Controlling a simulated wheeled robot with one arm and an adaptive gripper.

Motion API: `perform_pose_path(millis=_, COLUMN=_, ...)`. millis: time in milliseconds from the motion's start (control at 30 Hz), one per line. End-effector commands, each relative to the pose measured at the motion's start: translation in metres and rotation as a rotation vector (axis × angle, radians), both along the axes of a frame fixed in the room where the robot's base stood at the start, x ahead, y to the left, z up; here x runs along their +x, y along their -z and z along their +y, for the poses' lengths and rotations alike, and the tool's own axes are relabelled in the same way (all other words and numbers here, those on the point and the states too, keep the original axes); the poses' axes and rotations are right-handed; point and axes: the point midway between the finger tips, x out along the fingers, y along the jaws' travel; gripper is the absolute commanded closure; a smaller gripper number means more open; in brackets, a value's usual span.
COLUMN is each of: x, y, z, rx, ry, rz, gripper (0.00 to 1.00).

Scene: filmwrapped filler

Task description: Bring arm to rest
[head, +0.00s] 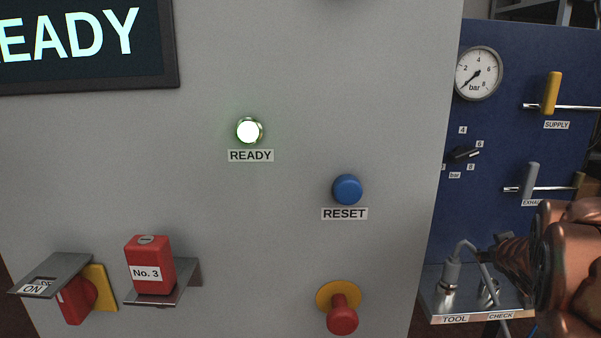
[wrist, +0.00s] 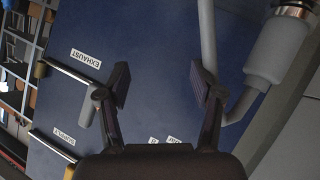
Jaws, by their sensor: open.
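My gripper (wrist: 163,88) is open in the wrist view, with its two dark fingers apart and only the blue panel (wrist: 160,50) showing between them. In the head view my gripper (head: 508,257) is at the lower right, partly hidden by my copper-coloured arm. It is in front of the blue panel (head: 490,110), above the shelf labelled TOOL and CHECK (head: 470,312). A grey bent tube (wrist: 209,40) passes close to the right finger in the wrist view; I cannot tell whether they touch.
A grey cabinet has a lit READY lamp (head: 249,131), a blue RESET button (head: 347,189), a red knob (head: 342,318) and a red No. 3 padlock (head: 151,264). The panel holds a gauge (head: 478,73), a yellow SUPPLY handle (head: 551,92) and a grey EXHAUST handle (head: 529,182).

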Motion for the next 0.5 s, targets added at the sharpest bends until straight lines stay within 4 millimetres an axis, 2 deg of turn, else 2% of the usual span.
perform_pose_path(millis=33, x=-0.008, y=-0.001, z=0.012, rx=0.011, ry=0.029, rz=0.031, gripper=0.34)
perform_pose_path(millis=167, x=-0.036, y=0.008, z=0.037, rx=0.057, ry=0.11, rz=0.125, gripper=0.34)
perform_pose_path(millis=267, x=-0.062, y=0.02, z=0.063, rx=0.107, ry=0.158, rz=0.214, gripper=0.34)
perform_pose_path(millis=500, x=-0.14, y=0.053, z=0.144, rx=0.255, ry=0.207, rz=0.465, gripper=0.34)
